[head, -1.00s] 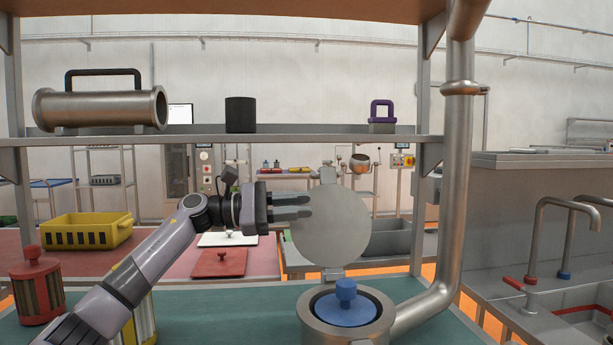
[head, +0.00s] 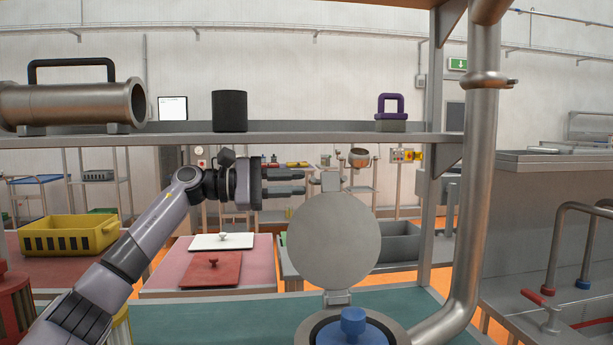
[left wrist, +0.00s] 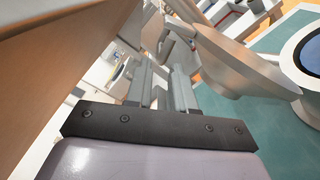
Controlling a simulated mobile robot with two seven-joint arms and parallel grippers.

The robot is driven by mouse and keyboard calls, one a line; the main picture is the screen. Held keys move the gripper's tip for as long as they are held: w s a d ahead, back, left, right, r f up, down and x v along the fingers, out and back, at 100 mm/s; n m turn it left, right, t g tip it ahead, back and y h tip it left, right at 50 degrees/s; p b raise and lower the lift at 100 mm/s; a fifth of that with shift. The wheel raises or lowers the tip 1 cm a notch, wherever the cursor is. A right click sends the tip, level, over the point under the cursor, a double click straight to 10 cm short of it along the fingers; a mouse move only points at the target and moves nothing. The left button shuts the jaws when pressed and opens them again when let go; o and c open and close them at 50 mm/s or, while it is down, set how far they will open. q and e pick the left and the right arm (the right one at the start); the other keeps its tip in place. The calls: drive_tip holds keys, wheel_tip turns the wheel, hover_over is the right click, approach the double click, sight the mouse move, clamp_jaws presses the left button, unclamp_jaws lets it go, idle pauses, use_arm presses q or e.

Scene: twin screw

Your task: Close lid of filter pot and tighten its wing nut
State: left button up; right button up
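The filter pot (head: 401,336) stands at the bottom of the head view, its lower part cut off. Its round grey lid (head: 334,242) stands open and upright on a hinge at the pot's far side, with a slotted tab on top. A blue insert with a knob (head: 353,328) sits in the pot. My left gripper (head: 304,183) is open and empty, beside the lid's upper left edge near the tab. In the left wrist view, its fingers (left wrist: 164,78) are apart, and the lid (left wrist: 235,62) is to their right. I cannot make out the wing nut. My right gripper is out of view.
A shelf (head: 290,140) above carries a steel cylinder (head: 70,104), a black cup (head: 230,111) and a purple-handled block (head: 391,112). A thick pipe (head: 478,180) rises right of the pot. A red canister (head: 14,305) is at far left.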

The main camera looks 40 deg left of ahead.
use_arm(q)
drive_tip(key=shift+p+x, duration=0.45)
drive_tip(key=shift+x, duration=1.15)
clamp_jaws()
drive_tip(key=shift+s+r, duration=0.1)
